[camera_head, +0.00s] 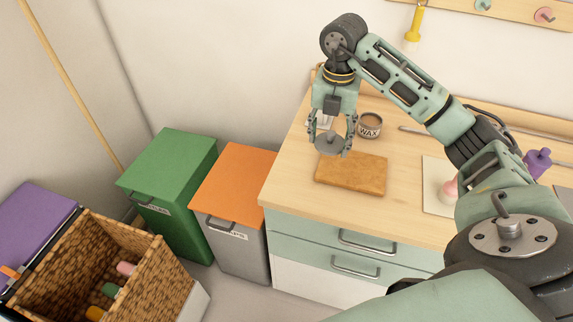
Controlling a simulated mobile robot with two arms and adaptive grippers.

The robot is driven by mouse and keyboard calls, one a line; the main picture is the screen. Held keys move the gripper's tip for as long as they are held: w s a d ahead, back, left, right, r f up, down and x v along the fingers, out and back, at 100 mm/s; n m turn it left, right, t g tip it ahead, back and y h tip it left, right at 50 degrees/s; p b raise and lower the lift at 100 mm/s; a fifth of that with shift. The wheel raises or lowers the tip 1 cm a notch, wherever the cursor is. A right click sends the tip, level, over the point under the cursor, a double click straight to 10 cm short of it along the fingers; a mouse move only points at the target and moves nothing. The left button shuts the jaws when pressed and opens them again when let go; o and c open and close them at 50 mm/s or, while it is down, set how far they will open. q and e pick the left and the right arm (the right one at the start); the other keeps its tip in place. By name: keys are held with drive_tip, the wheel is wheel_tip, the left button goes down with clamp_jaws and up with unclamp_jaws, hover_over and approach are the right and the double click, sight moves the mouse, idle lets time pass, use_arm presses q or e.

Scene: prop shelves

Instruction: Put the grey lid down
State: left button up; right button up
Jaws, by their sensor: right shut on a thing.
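The grey lid (328,143) is a small round disc held between the fingers of my right gripper (333,140). My right gripper is shut on it, pointing down over the wooden counter (290,180), near the back edge of a brown board (351,174). I cannot tell whether the lid touches anything below. An open grey tin marked WAX (369,125) stands just right of the gripper, with dark contents showing. A pale item behind the gripper is partly hidden. My left gripper is not in view.
A white sheet (434,185) with a pink-knobbed object (449,190) lies right of the board. A purple object (537,161) stands farther right. Green (178,160) and orange-topped (236,172) bins and a woven basket (150,250) stand left. The counter's front left is clear.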

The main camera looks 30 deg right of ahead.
sight(293, 169)
drive_tip(key=w+a+f, duration=0.1)
drive_tip(key=a, duration=0.1)
drive_tip(key=w+a+f+p, duration=0.1)
drive_tip(key=w+a+f, duration=0.2)
drive_tip(key=w+a, duration=0.1)
drive_tip(key=shift+a+f+p, duration=0.3)
drive_tip(key=shift+a+p, duration=0.05)
drive_tip(key=shift+p, duration=0.05)
drive_tip(key=shift+a+f, duration=0.1)
drive_tip(key=shift+f, duration=0.1)
wheel_tip(293, 169, down, 4)
drive_tip(key=shift+r+p, duration=0.1)
drive_tip(key=shift+p, duration=0.5)
drive_tip(key=shift+f, duration=0.25)
drive_tip(key=o, duration=0.9)
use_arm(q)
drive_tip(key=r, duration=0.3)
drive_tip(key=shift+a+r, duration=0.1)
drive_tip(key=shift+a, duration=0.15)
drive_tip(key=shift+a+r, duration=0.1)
use_arm(e)
drive_tip(key=shift+r, duration=0.1)
